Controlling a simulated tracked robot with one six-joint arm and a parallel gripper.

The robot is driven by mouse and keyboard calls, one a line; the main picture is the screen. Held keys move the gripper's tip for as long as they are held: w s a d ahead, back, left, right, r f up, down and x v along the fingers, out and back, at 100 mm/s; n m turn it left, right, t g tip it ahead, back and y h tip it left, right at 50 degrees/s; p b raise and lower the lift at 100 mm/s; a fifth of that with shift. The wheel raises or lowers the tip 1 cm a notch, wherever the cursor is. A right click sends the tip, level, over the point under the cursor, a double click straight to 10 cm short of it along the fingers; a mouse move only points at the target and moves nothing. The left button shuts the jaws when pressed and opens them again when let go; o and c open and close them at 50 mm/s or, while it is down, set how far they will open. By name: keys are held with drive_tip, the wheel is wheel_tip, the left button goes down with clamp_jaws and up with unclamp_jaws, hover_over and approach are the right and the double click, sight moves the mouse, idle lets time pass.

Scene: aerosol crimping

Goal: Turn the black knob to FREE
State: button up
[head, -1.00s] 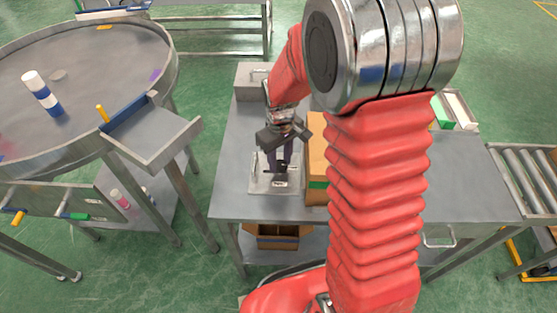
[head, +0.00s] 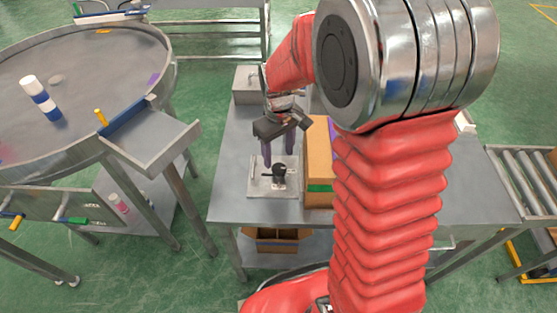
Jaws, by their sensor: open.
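The black knob (head: 280,170) sits on a pale grey plate (head: 258,188) on the steel table. A dark bar of it points left in the picture. Its labels are too small to read, so I cannot tell which setting it is at. My gripper (head: 278,163) hangs above the plate with its two dark fingers pointing down. The fingers are apart, with nothing seen between them. The tips are close to the knob in the picture; I cannot tell the exact gap.
A cardboard box (head: 318,160) stands just right of the plate. A grey box (head: 247,84) is at the table's back left. A round steel table (head: 70,80) with a blue-and-white can (head: 42,98) is at the left. The steel table's (head: 232,165) left strip is clear.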

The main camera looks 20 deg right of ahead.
sight(278, 167)
wheel_tip(278, 167, up, 9)
idle(0.3)
drive_tip(key=shift+w+f, duration=0.1)
idle(0.4)
drive_tip(key=s+r+m+t, duration=0.2)
drive_tip(key=s+r, duration=0.3)
drive_tip(key=s, duration=0.4)
drive_tip(key=s+r+m+t, duration=0.2)
drive_tip(key=s+r+t, duration=0.1)
drive_tip(key=s, duration=0.7)
drive_tip(key=shift+s+a+r+t, duration=0.25)
drive_tip(key=shift+a+r+t, duration=0.05)
drive_tip(key=shift+r, duration=0.6)
